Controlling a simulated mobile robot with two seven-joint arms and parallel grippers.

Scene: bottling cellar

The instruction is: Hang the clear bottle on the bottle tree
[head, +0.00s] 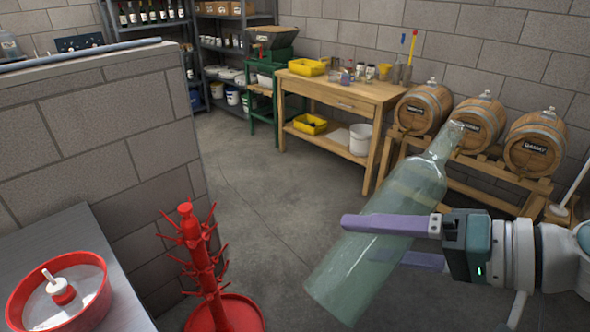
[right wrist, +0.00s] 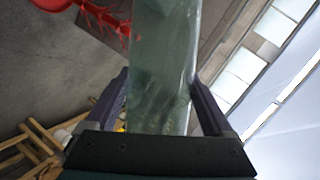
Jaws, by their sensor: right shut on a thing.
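The clear, slightly green bottle (head: 375,235) is held in the air, tilted, with its neck up to the right and its base down to the left. My right gripper (head: 390,240) is shut on its body, one purple finger on each side. In the right wrist view the bottle (right wrist: 160,75) lies between the fingers of the gripper (right wrist: 162,100). The red bottle tree (head: 203,262), with several pegs, stands on the floor left of the bottle, apart from it. Part of the tree (right wrist: 103,18) shows at the top left of the right wrist view. My left gripper is out of view.
A red basin (head: 92,318) with a white and red centre piece sits on a grey counter (head: 72,229) at the left, beside a block wall (head: 110,130). Barrels (head: 425,108) on a wooden rack and a wooden workbench (head: 345,92) stand behind. The floor between is clear.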

